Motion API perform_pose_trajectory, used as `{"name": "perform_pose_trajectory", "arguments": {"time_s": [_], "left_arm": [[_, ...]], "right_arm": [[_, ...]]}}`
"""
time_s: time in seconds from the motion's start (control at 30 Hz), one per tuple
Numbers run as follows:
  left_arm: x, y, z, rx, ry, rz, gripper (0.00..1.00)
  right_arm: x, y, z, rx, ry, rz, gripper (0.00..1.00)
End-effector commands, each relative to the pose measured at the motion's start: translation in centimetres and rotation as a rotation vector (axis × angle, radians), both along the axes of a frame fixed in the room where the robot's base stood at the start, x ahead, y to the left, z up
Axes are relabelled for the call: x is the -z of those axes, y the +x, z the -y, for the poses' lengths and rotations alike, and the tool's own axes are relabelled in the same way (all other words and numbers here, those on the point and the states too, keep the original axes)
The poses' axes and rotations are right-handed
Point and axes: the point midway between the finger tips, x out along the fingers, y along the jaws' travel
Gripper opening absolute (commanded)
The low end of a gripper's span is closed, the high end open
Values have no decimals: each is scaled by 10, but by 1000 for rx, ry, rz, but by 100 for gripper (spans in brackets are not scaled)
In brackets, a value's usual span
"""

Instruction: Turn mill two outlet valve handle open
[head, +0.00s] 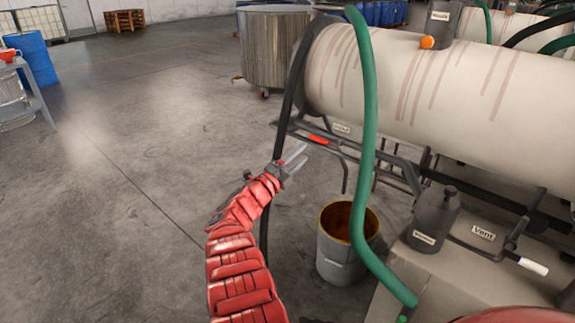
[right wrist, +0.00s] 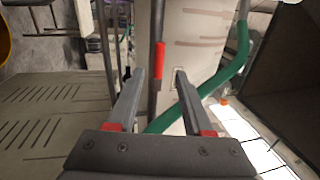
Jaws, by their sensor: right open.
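The red valve handle (head: 318,140) is on a dark pipe below the near end of the cream mill drum (head: 420,80), beside a small label too blurred to read. My right gripper (head: 294,158) is just left of and below it in the head view. In the right wrist view the red handle (right wrist: 158,62) lies upright in the picture, between the two spread fingertips of my right gripper (right wrist: 160,75). The fingers are open and gaps show on both sides of the handle. My left gripper is not in view.
A green hose (head: 364,150) hangs right of the handle, and a black hose (head: 289,95) hangs left. An open bucket (head: 340,262) stands below. A white-handled lever (head: 533,266) is near the "Vent" label (head: 483,232).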

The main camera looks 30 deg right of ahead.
Motion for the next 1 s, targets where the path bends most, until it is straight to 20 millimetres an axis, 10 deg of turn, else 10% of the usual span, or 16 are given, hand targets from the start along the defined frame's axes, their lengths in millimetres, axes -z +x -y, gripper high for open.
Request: {"name": "perform_pose_trajectory", "arguments": {"time_s": [0.33, 1.0], "left_arm": [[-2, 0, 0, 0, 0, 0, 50], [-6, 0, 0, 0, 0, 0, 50]], "right_arm": [[10, -18, -46, 0, 4, 1, 51], [-7, -17, -43, -1, -71, 7, 51]]}}
